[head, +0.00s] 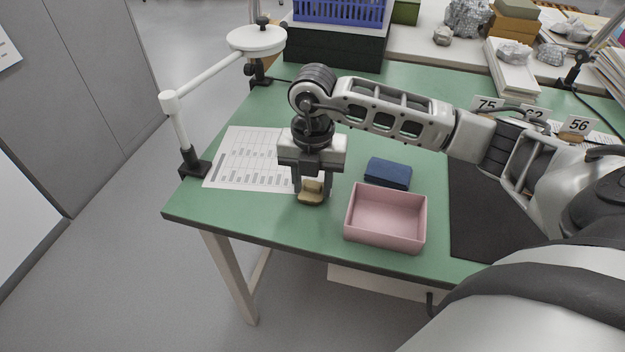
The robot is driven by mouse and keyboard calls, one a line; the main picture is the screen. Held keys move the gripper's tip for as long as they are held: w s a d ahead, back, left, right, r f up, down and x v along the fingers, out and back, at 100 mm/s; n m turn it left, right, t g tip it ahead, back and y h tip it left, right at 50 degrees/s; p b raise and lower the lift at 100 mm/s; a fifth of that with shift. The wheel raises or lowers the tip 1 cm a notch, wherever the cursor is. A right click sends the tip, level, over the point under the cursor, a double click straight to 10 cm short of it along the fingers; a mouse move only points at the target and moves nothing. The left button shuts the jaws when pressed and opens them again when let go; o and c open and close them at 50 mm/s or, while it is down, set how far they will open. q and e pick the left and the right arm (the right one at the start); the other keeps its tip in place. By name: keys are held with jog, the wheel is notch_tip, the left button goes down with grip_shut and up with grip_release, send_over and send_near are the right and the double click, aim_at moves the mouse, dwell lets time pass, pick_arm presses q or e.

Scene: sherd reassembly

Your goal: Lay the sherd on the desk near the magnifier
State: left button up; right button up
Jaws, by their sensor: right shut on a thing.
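The sherd (311,192) is a small tan-olive piece at the lower end of my right gripper (312,187). The gripper points straight down and is shut on the sherd, over the front part of the green desk (270,222). I cannot tell whether the sherd touches the desk top. The magnifier (256,39) is a white round head on a jointed white arm, clamped at the desk's left edge, up and left of my gripper. My left gripper is not in view.
A pink open box (386,216) stands right of the sherd, with a dark blue folded cloth (388,173) behind it. A printed sheet (238,165) lies to the left. A black mat (478,215) and numbered cards (579,125) are at the right. Green desk is bare at the front left.

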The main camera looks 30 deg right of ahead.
aim_at(313, 184)
jog(key=o, duration=1)
jog(key=shift+f, duration=0.15)
jog(key=shift+c, duration=0.2)
jog(key=shift+r+p, duration=0.3)
jog(key=shift+r, duration=0.05)
pick_arm(q)
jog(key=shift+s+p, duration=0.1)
jog(key=shift+p, duration=0.25)
pick_arm(e)
notch_tip(313, 184, up, 12)
jog(key=shift+f, duration=0.15)
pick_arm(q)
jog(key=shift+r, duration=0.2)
